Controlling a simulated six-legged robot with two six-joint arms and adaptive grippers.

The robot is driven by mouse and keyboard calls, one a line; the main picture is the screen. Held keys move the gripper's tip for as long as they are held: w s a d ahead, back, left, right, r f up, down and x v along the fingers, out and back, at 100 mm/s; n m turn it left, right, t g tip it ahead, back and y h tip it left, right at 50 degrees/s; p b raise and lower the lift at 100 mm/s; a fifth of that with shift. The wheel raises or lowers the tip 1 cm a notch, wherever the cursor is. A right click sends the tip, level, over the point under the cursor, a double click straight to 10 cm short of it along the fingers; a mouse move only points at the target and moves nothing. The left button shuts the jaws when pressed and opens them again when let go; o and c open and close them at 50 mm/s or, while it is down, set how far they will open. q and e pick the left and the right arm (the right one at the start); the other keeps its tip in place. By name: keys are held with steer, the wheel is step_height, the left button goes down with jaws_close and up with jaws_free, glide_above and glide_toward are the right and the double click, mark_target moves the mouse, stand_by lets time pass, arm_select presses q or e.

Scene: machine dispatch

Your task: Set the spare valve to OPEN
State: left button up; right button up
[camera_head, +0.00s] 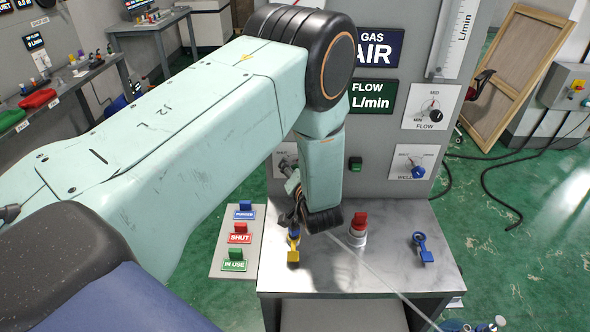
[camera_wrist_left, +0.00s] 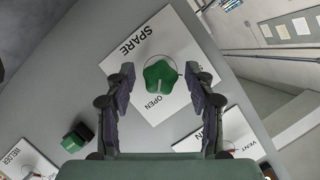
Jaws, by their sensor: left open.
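The spare valve is a green lobed knob (camera_wrist_left: 161,77) on a white plate (camera_wrist_left: 130,66) marked SPARE in the left wrist view. The word OPEN stands just below the knob; another word to its right is mostly hidden by a finger. I cannot tell which mark the knob points to. My left gripper (camera_wrist_left: 160,84) is open, with one finger on each side of the knob and visible gaps between. My right gripper is not in view.
A metal table (camera_head: 390,265) below holds a red knob (camera_head: 359,222), a yellow tag (camera_head: 293,256) and a blue tag (camera_head: 426,255).

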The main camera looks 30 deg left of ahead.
arm_select(q)
steer(key=v, duration=0.6)
steer(key=shift+d, duration=0.2)
steer(key=shift+s+d+r, duration=0.1)
steer(key=shift+s, duration=0.1)
